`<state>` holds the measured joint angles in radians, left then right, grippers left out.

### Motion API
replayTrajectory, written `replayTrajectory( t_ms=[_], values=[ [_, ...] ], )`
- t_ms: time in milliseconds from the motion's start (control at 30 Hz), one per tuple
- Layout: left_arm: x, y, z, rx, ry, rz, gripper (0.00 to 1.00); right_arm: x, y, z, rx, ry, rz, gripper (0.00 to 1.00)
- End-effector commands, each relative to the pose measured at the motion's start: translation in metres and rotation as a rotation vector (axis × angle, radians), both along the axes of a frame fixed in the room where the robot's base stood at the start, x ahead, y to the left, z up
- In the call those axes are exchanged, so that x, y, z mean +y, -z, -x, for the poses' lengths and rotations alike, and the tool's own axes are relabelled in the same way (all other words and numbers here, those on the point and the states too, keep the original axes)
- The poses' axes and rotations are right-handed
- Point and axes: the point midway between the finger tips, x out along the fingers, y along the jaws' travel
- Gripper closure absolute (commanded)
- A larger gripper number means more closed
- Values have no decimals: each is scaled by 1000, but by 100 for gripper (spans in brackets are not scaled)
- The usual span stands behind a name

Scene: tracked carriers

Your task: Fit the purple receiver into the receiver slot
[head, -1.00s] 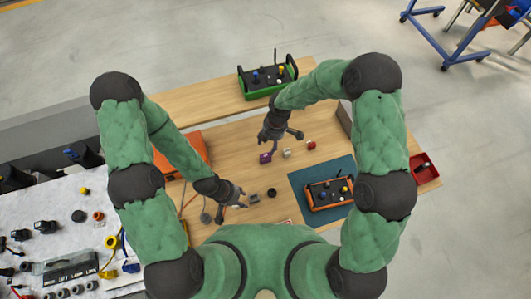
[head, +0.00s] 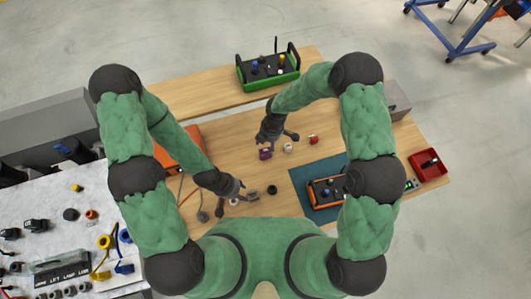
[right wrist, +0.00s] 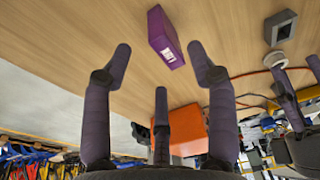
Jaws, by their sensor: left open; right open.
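The purple receiver (head: 265,154) lies on the wooden table. In the right wrist view the receiver (right wrist: 163,36) is a purple block with a white label, just beyond my fingertips. My right gripper (head: 278,140) is open and empty, close above the receiver; its spread fingers (right wrist: 160,62) fill the right wrist view. My left gripper (head: 240,193) is open, low over the table near a grey block (head: 252,196). An orange-framed carrier (head: 311,197) sits on a teal mat, partly hidden by my right arm. I cannot make out the receiver slot.
A white cube (head: 288,148) and a red block (head: 313,139) lie right of the receiver. A green carrier (head: 262,85) stands at the back. A red bin (head: 430,163) is at the right. An orange box (head: 183,150) is at the left.

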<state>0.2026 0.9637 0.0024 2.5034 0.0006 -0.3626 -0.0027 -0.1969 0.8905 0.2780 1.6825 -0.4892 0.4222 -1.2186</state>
Motion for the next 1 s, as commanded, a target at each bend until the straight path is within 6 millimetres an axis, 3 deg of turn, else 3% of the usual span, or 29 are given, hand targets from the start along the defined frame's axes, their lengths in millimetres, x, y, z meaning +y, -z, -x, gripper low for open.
replayTrajectory(
  t_ms=[300,633,667,867,1000],
  values=[
    [0,1,0,0,0,0,56,7,41,5,2,-1,1,42],
    [0,1,0,0,0,0,56,9,48,5,0,0,0,42],
    [0,1,0,0,0,0,56,9,48,5,0,0,0,45],
    [0,1,0,0,0,0,56,9,48,5,0,-1,0,100],
    [0,1,0,0,0,0,56,9,48,5,0,-1,0,100]
  ],
)
